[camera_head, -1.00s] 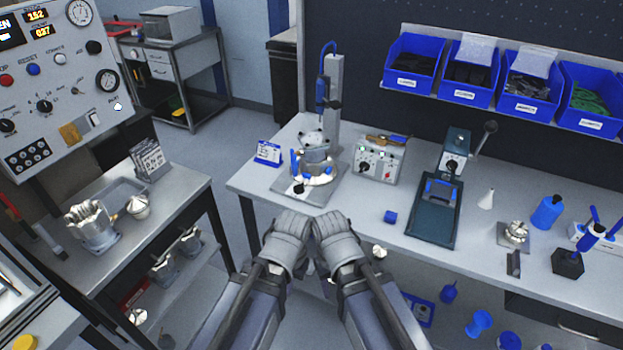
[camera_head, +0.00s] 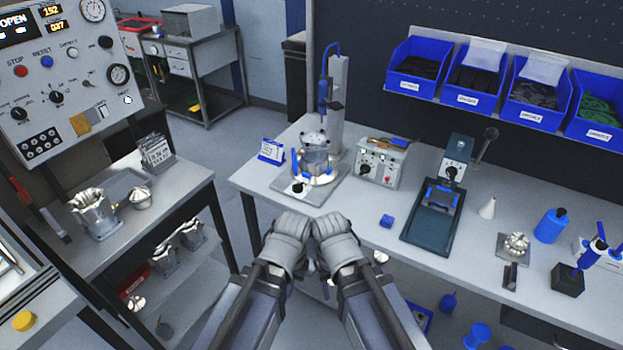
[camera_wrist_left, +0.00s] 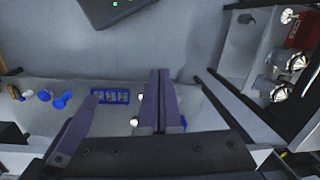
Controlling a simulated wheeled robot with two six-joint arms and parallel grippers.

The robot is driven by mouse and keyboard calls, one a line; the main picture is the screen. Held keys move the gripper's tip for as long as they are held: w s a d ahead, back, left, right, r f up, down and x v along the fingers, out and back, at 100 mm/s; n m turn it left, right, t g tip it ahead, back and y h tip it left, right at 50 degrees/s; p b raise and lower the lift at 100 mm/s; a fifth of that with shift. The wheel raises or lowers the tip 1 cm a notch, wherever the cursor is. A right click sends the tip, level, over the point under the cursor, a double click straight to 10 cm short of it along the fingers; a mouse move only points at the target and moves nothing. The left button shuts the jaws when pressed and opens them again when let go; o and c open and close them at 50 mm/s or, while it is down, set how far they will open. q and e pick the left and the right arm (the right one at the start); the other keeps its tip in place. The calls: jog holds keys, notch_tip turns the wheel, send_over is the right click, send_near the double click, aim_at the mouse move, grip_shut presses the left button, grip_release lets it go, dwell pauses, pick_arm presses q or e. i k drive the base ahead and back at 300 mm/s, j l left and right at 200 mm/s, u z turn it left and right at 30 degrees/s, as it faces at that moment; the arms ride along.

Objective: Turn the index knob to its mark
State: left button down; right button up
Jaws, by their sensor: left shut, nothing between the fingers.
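A rotary fixture (camera_head: 320,181) stands on the right bench, holding a metal housing (camera_head: 316,150) with blue clamps. A black knob (camera_head: 298,187) sits at the front of its base plate. The upright panel at the left (camera_head: 60,85) has several black knobs, one of them a pointer knob (camera_head: 57,97). I cannot tell which knob is the index knob; no mark is readable. My left gripper (camera_head: 290,225) is shut and empty, in front of the bench and apart from all knobs; its closed fingers show in the left wrist view (camera_wrist_left: 157,100). My right gripper (camera_head: 334,226) is beside it, its fingers not clear.
A grey control box (camera_head: 381,163) and a green press (camera_head: 445,195) stand right of the fixture. Blue bins (camera_head: 470,85) hang above. A side table (camera_head: 150,200) with metal housings stands at the left. Open floor (camera_head: 228,160) lies between table and bench.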

aim_at(298, 188)
jog(key=i+z, duration=0.15)
jog(key=i, duration=0.4)
jog(key=i+j+z, duration=0.2)
jog(key=i, duration=0.3)
